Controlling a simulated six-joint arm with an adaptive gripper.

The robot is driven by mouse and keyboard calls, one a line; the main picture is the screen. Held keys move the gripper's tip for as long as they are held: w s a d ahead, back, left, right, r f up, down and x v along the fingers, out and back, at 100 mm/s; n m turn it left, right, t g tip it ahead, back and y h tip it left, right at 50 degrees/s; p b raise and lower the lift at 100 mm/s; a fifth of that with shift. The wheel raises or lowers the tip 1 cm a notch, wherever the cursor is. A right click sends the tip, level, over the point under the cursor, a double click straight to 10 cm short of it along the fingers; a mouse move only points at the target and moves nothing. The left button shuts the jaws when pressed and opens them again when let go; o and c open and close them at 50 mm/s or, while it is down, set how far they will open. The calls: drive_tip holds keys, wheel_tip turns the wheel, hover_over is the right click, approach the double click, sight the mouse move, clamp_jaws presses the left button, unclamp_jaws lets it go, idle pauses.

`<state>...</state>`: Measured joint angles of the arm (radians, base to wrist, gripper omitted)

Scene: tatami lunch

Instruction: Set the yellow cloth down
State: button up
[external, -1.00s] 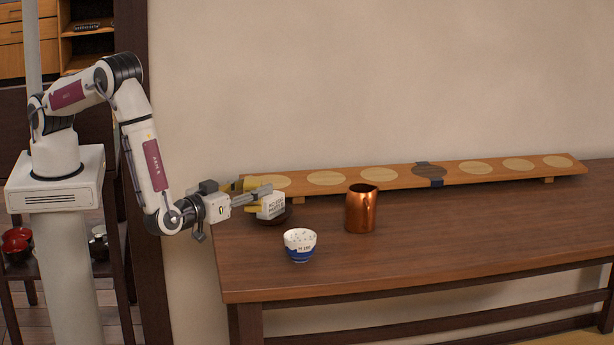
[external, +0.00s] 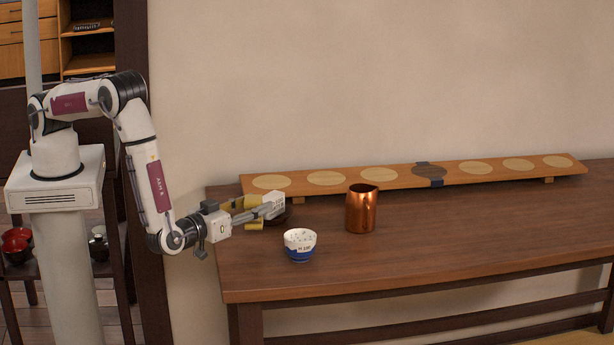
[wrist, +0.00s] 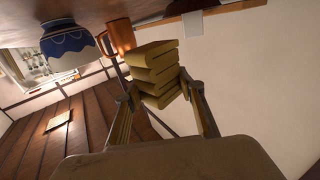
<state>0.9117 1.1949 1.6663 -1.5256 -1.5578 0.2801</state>
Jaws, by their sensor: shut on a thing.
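The yellow cloth (wrist: 155,66) is a thick folded stack between the fingertips of my gripper (wrist: 160,92) in the wrist view. My gripper (external: 262,210) is shut on it. In the external view only yellow parts of the cloth (external: 254,226) show around the fingers, over the left end of the table (external: 400,250). Whether the cloth touches the table cannot be told. The fingers hide much of it.
A dark round dish (external: 282,217) is partly hidden behind the fingertips. A blue and white bowl (external: 300,246) stands just right of and in front of my gripper. A copper mug (external: 361,209) stands farther right. A long wooden board (external: 397,180) with round pads lies behind. The table's right side is clear.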

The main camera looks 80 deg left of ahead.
sight(254, 227)
drive_tip(key=shift+f, duration=0.3)
drive_tip(key=shift+f, duration=0.1)
drive_tip(key=shift+f, duration=2.2)
drive_tip(key=shift+f, duration=0.25)
drive_tip(key=o, duration=1.1)
drive_tip(key=shift+c, duration=0.2)
drive_tip(key=v, duration=0.6)
drive_tip(key=shift+w+d+r, duration=0.15)
drive_tip(key=shift+w+d, duration=0.05)
drive_tip(key=shift+d, duration=0.05)
drive_tip(key=shift+v, duration=0.95)
